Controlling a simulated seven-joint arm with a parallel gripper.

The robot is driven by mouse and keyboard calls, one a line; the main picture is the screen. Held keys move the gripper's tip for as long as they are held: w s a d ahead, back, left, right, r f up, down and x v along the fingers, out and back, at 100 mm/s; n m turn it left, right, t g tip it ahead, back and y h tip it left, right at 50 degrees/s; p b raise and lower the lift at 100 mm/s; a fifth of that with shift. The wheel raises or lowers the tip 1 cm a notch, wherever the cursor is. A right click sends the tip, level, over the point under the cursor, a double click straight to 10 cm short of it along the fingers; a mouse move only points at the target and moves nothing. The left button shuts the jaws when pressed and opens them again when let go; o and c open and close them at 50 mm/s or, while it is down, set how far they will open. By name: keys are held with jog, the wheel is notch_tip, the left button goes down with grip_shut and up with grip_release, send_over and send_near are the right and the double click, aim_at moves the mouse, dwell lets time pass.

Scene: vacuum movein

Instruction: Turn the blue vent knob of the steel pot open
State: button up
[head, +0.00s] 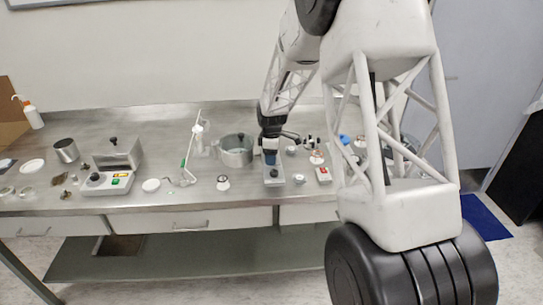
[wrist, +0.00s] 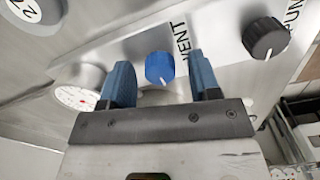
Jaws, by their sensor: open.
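The blue vent knob (wrist: 159,68) sits on a steel face beside the printed word VENT in the wrist view. A white pointer line on it runs toward its lower edge, on my gripper's side. My gripper (wrist: 163,72) is open, with one blue finger to each side of the knob and a visible gap on both sides. I cannot tell whether the fingertips reach down around it. In the head view my gripper (head: 270,157) points down over the bench, just right of a round steel pot (head: 236,151). The knob cannot be made out there.
A black knob (wrist: 265,38) with a partly cut-off label stands right of the blue knob. A white dial gauge (wrist: 76,96) is close by the left finger. In the head view, a steel box with buttons (head: 107,183) and small parts spread over the bench (head: 100,210).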

jog(key=c, duration=0.9)
jog(key=shift+m, duration=0.3)
jog(key=m, duration=0.8)
jog(key=shift+m, duration=0.3)
jog(key=m, duration=0.4)
jog(key=shift+m, duration=2.5)
